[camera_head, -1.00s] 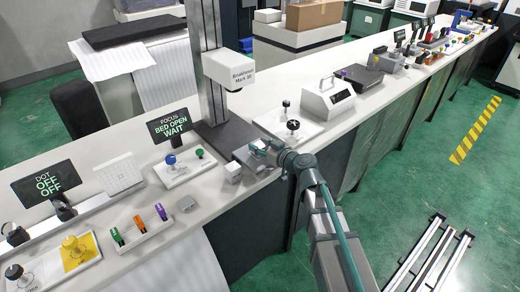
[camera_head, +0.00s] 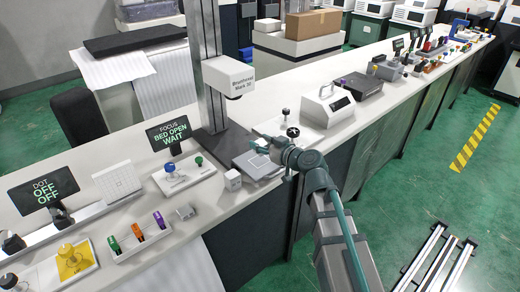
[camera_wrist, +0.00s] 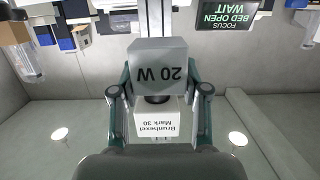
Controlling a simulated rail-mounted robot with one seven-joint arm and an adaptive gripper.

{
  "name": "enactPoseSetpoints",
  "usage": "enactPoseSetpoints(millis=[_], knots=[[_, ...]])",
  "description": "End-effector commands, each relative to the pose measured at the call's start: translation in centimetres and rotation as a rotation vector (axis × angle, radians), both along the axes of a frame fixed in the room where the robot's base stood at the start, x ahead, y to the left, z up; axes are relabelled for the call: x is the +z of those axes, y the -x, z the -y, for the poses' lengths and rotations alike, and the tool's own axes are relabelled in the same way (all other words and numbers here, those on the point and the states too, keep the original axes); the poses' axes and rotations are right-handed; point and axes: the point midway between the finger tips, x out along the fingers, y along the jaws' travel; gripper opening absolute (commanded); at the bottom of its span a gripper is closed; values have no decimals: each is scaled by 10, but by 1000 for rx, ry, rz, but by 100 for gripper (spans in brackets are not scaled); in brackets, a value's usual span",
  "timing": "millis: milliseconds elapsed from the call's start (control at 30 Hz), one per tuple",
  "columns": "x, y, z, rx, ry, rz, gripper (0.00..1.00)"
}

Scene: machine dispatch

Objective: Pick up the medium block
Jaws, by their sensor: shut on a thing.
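My gripper (camera_wrist: 160,92) is shut on a grey block (camera_wrist: 160,66) marked "20 W", which sits between its two fingertips in the wrist view. In the head view my gripper (camera_head: 262,144) is above the grey bed of the marking machine, and the held block is mostly hidden there. A small white block (camera_head: 232,180) stands on the bench left of the bed. A grey metal block (camera_head: 185,212) lies further left. I cannot tell from its look alone which size the held block is.
The machine head (camera_head: 229,76), labelled "Mark 30", hangs on a column (camera_head: 205,75) beyond my gripper. A "BED OPEN WAIT" screen (camera_head: 168,134) and a blue-and-green button panel (camera_head: 184,175) stand left. A white device (camera_head: 328,106) stands right.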

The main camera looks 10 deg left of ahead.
Motion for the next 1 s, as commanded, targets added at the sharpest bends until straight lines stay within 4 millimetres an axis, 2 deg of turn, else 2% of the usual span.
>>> enactPoseSetpoints(millis=[33,133,400,467,1000], knots=[[10,11,5,-1,-2,4,3],[29,24,12,-2,-2,4,3],[57,90,44,-1,-3,3,3],[51,83,42,2,-2,5,3],[63,97,52,-5,-1,1,3]])
